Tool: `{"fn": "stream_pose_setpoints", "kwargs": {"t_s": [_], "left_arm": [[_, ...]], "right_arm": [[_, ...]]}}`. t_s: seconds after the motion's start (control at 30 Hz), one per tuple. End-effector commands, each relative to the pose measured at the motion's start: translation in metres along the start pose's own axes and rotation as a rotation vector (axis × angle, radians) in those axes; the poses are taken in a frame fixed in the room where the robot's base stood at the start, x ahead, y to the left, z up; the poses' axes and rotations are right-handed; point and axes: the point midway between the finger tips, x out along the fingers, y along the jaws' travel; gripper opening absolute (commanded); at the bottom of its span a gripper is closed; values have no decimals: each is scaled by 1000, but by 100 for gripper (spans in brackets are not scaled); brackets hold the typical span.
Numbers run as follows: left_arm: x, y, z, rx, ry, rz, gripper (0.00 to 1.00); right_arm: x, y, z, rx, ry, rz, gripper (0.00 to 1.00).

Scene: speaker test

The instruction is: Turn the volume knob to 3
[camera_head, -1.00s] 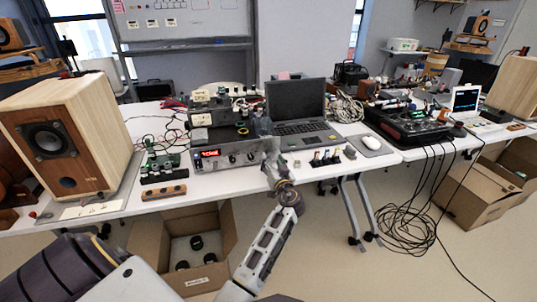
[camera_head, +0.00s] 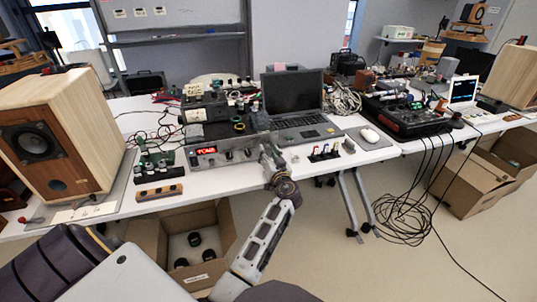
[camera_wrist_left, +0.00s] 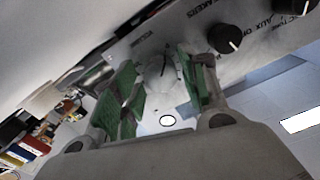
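The volume knob (camera_wrist_left: 160,74) is a pale silver knob on a grey panel, next to blurred lettering. My left gripper (camera_wrist_left: 158,80) has its two green-padded fingers on either side of it, seemingly with narrow gaps; contact is not clear. In the head view, the left gripper (camera_head: 268,158) is at the right part of the silver front panel (camera_head: 218,154) of the amplifier, hiding the knob there. A red display (camera_head: 205,151) is lit on this panel; its text is too blurred to read surely. The knob's setting is not readable. My right gripper is not in view.
Dark knobs (camera_wrist_left: 224,38) sit on the panel beside the volume knob. A wooden speaker (camera_head: 90,120) stands left. An open carton (camera_head: 150,236) is below.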

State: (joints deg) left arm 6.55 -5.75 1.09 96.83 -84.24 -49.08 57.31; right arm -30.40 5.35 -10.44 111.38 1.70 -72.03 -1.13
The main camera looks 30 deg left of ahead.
Motion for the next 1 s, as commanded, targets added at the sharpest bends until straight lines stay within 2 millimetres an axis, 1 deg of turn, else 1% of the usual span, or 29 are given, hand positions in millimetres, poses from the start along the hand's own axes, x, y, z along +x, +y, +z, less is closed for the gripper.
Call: {"fn": "stream_pose_setpoints", "kwargs": {"t_s": [0.03,0.2,0.23,0.47,0.67,0.87,1.0], "left_arm": [[0,0,0,0,0,0,32],[0,0,0,0,0,0,11],[0,0,0,0,0,0,9],[0,0,0,11,1,0,9],[0,0,-1,58,1,1,9],[0,0,-1,156,1,1,9],[0,0,-1,252,1,0,9]], "right_arm": [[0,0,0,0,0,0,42],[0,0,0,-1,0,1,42],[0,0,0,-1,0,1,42],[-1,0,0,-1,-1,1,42],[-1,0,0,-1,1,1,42],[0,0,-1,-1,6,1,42],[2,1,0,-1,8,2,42]]}}
